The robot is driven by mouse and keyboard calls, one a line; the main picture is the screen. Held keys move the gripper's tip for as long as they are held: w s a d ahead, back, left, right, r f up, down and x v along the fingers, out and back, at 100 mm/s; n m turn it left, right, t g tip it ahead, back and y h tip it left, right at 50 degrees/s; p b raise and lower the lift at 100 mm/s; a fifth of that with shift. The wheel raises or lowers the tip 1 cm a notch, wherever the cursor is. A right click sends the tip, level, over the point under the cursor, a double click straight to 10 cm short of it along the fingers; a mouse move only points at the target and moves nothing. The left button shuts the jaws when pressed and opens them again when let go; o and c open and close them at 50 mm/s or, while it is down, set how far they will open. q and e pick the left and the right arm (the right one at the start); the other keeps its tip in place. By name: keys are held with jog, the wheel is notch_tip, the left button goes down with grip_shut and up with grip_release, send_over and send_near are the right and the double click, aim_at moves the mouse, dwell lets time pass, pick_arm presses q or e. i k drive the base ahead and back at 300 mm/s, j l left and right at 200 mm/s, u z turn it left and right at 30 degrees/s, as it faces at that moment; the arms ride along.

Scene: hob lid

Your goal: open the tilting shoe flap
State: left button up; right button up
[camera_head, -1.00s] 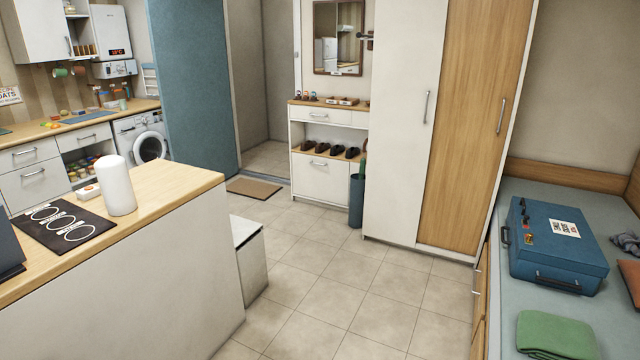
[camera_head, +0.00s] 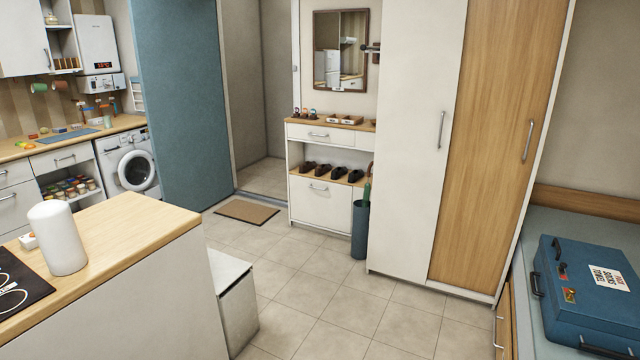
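The shoe cabinet (camera_head: 291,166) stands against the back wall, left of the tall wardrobe. Its white lower front, the shoe flap (camera_head: 320,204), looks closed and upright, with a small handle (camera_head: 318,187) near its top edge. Several dark shoes (camera_head: 339,173) stand on the open shelf just above the flap. A drawer (camera_head: 318,133) with its own handle is above that shelf. Neither of my grippers is in view.
A blue umbrella bin (camera_head: 360,232) stands at the cabinet's front right, beside the wardrobe (camera_head: 411,150). A doormat (camera_head: 247,212) lies near the doorway. Tiled floor (camera_head: 330,295) is clear between.

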aim_at(327, 204)
jog(key=i+z, duration=0.2)
jog(key=i, duration=1.9)
jog(key=i+u, duration=0.1)
jog(key=i, duration=0.55)
jog(key=i+l, duration=0.1)
jog(key=i, duration=0.6)
jog(key=i+l+u, duration=0.15)
jog(key=i, duration=0.5)
